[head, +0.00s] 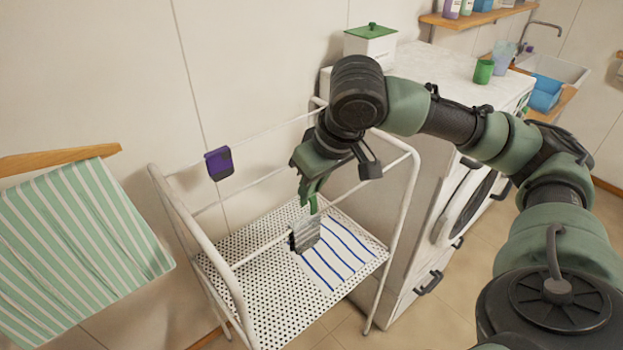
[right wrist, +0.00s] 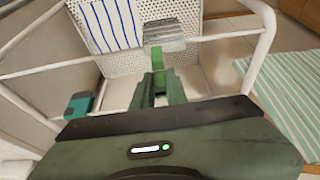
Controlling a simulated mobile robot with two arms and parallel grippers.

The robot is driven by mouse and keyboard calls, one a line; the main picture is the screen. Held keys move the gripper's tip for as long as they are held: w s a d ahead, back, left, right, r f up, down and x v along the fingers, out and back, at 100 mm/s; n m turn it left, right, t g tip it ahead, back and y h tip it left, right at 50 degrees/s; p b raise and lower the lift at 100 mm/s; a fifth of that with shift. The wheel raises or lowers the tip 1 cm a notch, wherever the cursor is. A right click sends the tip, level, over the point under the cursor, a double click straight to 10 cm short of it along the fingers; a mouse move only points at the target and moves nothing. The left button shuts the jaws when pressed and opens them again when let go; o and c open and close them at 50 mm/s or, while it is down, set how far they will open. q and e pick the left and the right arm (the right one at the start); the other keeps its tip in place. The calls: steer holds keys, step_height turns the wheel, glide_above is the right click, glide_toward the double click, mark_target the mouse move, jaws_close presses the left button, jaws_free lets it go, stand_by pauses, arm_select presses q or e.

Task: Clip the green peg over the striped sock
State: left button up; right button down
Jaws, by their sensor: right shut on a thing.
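My right gripper (head: 312,194) is over the front rail of the white drying rack. It is shut on the green peg (right wrist: 153,58), which sticks out beyond the fingertips in the right wrist view. A small grey, finely striped cloth (head: 306,234), apparently the striped sock, hangs over the front rail just below the gripper. It also shows in the right wrist view (right wrist: 165,36), where the peg's tip overlaps its near edge. I cannot tell whether the peg touches it or grips it. My left gripper is not in view.
The rack (head: 222,278) has a perforated shelf with a blue-striped white cloth (head: 338,262) on it. A purple-and-dark block (head: 218,162) sits on the back rail. A green-striped towel (head: 80,245) hangs at left. A white washing machine (head: 449,200) stands close at right.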

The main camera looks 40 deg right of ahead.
mark_target(314, 199)
steer(key=shift+f+b, duration=0.85)
steer(key=shift+f, duration=1.7)
steer(key=c, duration=1.3)
jaws_free()
steer(key=shift+c, duration=0.2)
steer(key=shift+r, duration=0.1)
steer(key=v, duration=0.7)
steer(key=shift+s+r+b, duration=0.15)
steer(key=shift+r+b, duration=0.1)
steer(key=shift+b, duration=0.15)
